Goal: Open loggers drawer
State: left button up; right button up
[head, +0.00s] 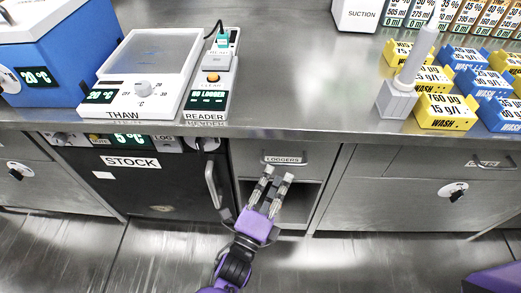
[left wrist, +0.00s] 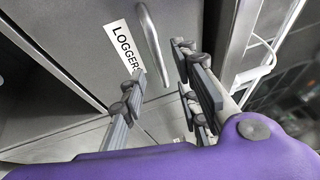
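The loggers drawer (head: 320,158) is a grey metal front under the bench with a white LOGGERS label (head: 283,160) and a bar handle. It looks shut. In the left wrist view the label (left wrist: 124,46) and handle (left wrist: 150,42) are close ahead. My left gripper (head: 278,175) is open just below the label in the head view. In the left wrist view its fingers (left wrist: 160,75) are spread, with the lower end of the handle between them in the picture. I cannot tell whether they touch it. My right gripper is not in view.
An open recess lies below the drawer. The STOCK unit (head: 130,180) with an upright handle (head: 213,184) is to the left, a cabinet (head: 400,200) to the right. The bench (head: 300,90) above carries a THAW device (head: 140,75), a logger reader (head: 212,80) and WASH boxes (head: 445,112).

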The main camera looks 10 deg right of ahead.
aim_at(285, 163)
pick_arm(q)
jog(key=x, duration=0.6)
jog(key=shift+f, duration=0.1)
jog(key=shift+c, duration=0.5)
grip_shut()
